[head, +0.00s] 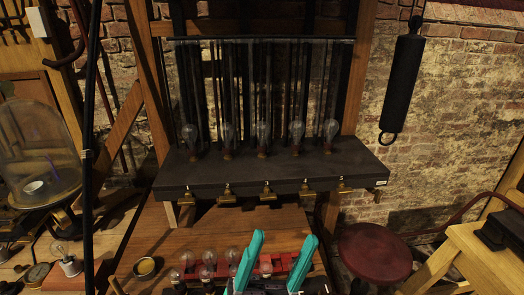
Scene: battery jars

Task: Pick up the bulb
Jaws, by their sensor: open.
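Several clear glass bulbs stand in a red holder (285,262) on the wooden table, low in the head view. Among them are bulbs at the holder's left end (187,260) and near its middle (209,258). My gripper (284,239) shows as two teal fingers, apart, at the bottom centre, with nothing seen held between them. The fingers overlap the right part of the holder and hide some of it. Several more bulbs stand upright in a row on the dark shelf (340,165), one at its centre (263,138). Which bulb is meant cannot be told.
Brass clips (268,192) hang along the shelf's front edge. A small round dish (145,267) and a bulb on a white base (67,262) are at left, near a glass dome (40,150). A red stool (375,252) stands right. Bare tabletop (240,225) lies behind the holder.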

